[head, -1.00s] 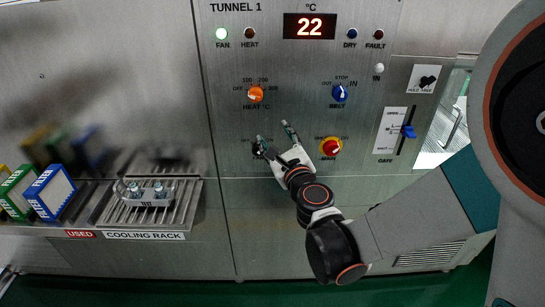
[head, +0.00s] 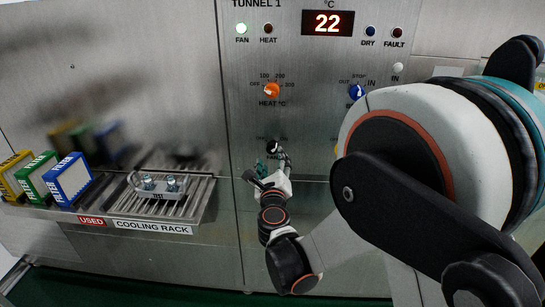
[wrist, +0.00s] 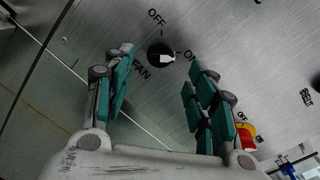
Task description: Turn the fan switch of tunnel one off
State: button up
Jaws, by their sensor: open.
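The fan switch (wrist: 160,55) is a round black knob with a white pointer on the steel panel. In the wrist view its pointer is towards the ON label, and OFF is printed above it. The knob also shows in the head view (head: 272,147), just above the fingertips. My gripper (wrist: 160,78) is open and empty, with one teal-padded finger on each side of the knob's line. It appears in the head view (head: 272,166) just below the knob. I cannot tell how far the fingertips are from the panel.
The orange heat knob (head: 272,91) is above the fan switch, and the blue belt knob (head: 356,92) is to the right. A red and yellow knob (wrist: 246,133) is near the right finger. The cooling rack (head: 190,199) sticks out at left.

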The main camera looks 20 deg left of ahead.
aim_at(272, 152)
jog(key=shift+b+x, duration=0.55)
jog(key=shift+x, duration=2.25)
jog(key=shift+c, duration=0.6)
jog(key=c, duration=1)
